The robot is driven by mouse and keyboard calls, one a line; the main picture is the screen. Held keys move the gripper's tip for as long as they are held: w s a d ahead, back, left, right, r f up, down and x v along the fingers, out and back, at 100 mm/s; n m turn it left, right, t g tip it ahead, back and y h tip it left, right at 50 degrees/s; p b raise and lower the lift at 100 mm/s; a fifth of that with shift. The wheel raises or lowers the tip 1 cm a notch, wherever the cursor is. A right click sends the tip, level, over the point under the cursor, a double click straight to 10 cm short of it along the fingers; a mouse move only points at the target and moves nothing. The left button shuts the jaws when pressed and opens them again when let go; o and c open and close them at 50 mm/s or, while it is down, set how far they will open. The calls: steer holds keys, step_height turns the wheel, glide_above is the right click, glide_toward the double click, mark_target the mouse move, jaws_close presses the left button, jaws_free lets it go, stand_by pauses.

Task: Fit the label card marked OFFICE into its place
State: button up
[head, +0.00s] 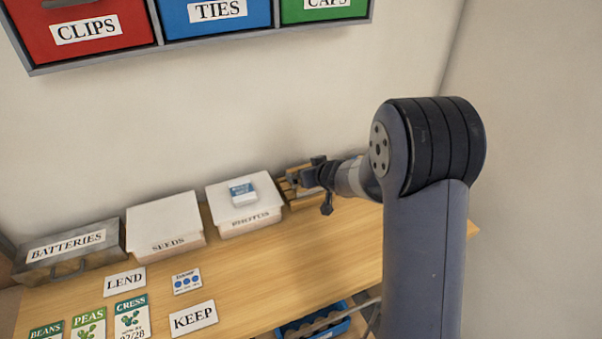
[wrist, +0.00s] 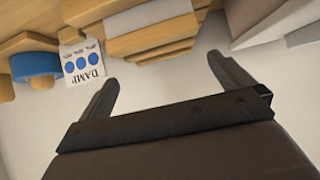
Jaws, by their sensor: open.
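No card marked OFFICE can be read in either view, and I cannot make out its place. My gripper (head: 310,180) is beside a wooden rack (head: 291,204) at the back of the table, right of the white boxes. The arm and gripper hide part of that rack. In the wrist view my gripper (wrist: 162,72) has its two dark fingers spread wide with nothing between them. Wooden pieces (wrist: 150,40) lie past the fingertips, with a white card (wrist: 82,64) with blue dots, reading DAMP, at the left.
A BATTERIES drawer box (head: 70,250), a SEEDS box (head: 165,222) and a PHOTOS box (head: 228,217) line the wall. LEND (head: 125,282) and KEEP (head: 194,318) cards and seed packets (head: 88,324) lie in front. Labelled bins (head: 215,15) hang above.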

steer(key=shift+x, duration=3.15)
steer(key=shift+a, duration=0.2)
steer(key=shift+c, duration=0.2)
steer(key=shift+r, duration=0.1)
steer(key=c, duration=1)
